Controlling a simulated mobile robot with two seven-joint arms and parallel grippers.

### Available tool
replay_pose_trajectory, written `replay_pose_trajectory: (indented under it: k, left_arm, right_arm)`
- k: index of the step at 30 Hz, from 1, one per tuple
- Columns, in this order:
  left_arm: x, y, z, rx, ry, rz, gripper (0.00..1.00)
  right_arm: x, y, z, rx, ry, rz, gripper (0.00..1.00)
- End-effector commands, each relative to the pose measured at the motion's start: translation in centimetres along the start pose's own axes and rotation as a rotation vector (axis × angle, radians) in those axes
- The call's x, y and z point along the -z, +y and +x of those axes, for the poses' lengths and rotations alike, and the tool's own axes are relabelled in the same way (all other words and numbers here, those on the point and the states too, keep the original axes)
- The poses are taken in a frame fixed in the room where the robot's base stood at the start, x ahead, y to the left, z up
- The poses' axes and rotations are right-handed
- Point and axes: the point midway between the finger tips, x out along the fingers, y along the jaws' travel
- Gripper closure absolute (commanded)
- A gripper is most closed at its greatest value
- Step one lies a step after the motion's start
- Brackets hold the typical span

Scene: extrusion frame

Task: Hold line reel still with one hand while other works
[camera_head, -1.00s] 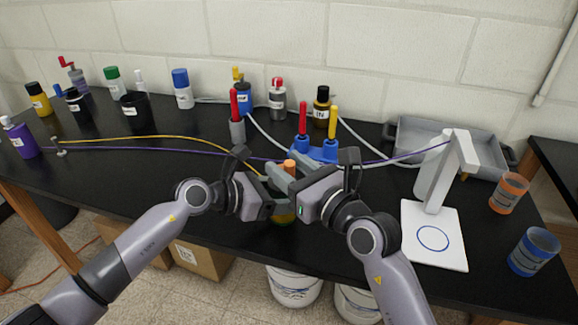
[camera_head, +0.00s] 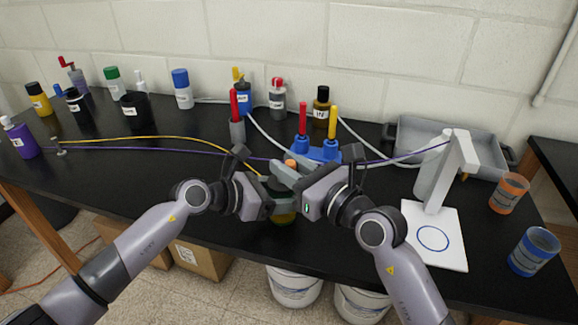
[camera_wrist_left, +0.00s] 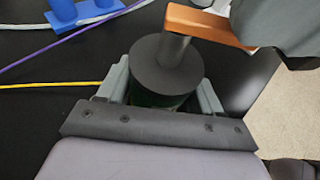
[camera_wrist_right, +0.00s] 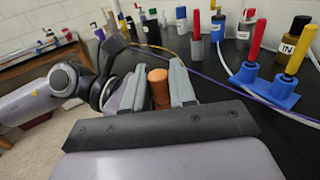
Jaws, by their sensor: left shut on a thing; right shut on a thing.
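The line reel shows in the left wrist view as a dark grey disc (camera_wrist_left: 165,72) with a post, a dark green body below and an orange-brown crank arm (camera_wrist_left: 207,25) on top. My left gripper (camera_wrist_left: 164,92) is shut on the body under the disc. In the head view, my left gripper (camera_head: 270,190) and right gripper (camera_head: 286,173) hide most of the reel (camera_head: 284,217). My right gripper is shut on the orange-brown crank knob, which sits between its fingers in the right wrist view (camera_wrist_right: 159,88). A yellow line (camera_head: 190,138) runs from the left toward the reel.
A blue stand (camera_head: 316,153) with red and yellow handles is just behind the grippers. A purple line (camera_head: 180,151) crosses the black table. A white stand (camera_head: 436,195), grey tray (camera_head: 405,132), orange jar (camera_head: 508,193) and blue jar (camera_head: 534,252) are right. Bottles line the back.

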Motion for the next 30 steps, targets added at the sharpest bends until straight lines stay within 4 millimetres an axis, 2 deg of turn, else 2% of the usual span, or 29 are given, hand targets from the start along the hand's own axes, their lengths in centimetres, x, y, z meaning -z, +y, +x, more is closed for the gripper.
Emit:
replay_pose_trajectory:
  k: [30]
  left_arm:
    - [-0.1, -0.2, 0.1, 0.006, -0.001, 0.004, 0.69]
  right_arm:
    - [0.5, -1.9, 0.0, -0.468, 0.017, 0.004, 1.0]
